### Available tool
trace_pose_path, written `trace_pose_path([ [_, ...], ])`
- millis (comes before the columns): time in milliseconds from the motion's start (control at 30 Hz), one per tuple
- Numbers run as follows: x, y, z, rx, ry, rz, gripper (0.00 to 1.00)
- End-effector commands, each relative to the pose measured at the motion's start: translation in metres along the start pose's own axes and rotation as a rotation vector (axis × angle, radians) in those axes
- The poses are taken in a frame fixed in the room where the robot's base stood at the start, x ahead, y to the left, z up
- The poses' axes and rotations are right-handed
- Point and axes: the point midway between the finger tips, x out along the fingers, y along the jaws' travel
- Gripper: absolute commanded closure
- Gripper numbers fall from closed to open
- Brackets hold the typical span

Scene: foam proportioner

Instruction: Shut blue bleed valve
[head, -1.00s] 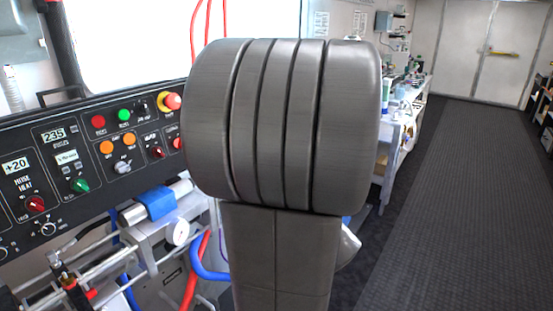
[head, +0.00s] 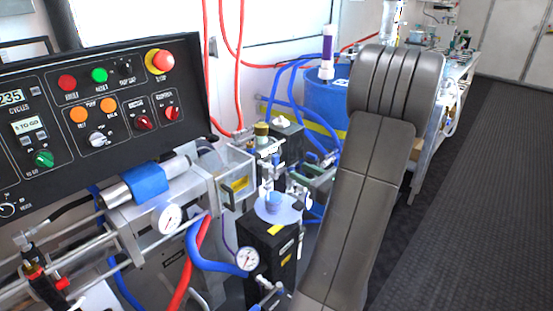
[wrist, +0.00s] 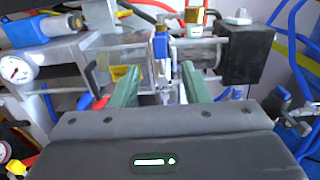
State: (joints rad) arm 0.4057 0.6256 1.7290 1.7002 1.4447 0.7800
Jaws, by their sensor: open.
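A small blue valve part (wrist: 160,46) stands upright on a metal fitting in the wrist view, between a metal cylinder body and a black block. It seems to be the blue bleed valve. In the head view a small blue part (head: 276,158) shows at the matching place, too small to read its handle's position clearly. My gripper (wrist: 160,88) has its two green fingers spread apart, with nothing held. The valve appears beyond the fingertips, roughly in line with the gap; I cannot tell the distance.
A control panel (head: 100,105) with buttons and knobs is at the left. Pressure gauges (head: 170,218) and red and blue hoses (head: 215,262) crowd the machine's front. The black block (wrist: 246,54) is close right of the valve. A blue drum (head: 322,98) stands behind. The right floor is clear.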

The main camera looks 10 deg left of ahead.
Motion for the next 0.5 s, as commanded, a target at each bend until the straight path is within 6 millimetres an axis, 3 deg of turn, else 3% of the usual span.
trace_pose_path([
  [300,0.065,0.002,0.0,-0.001,0.002,0.005,0.58],
  [500,0.095,0.001,0.0,-0.001,0.001,0.003,0.58],
])
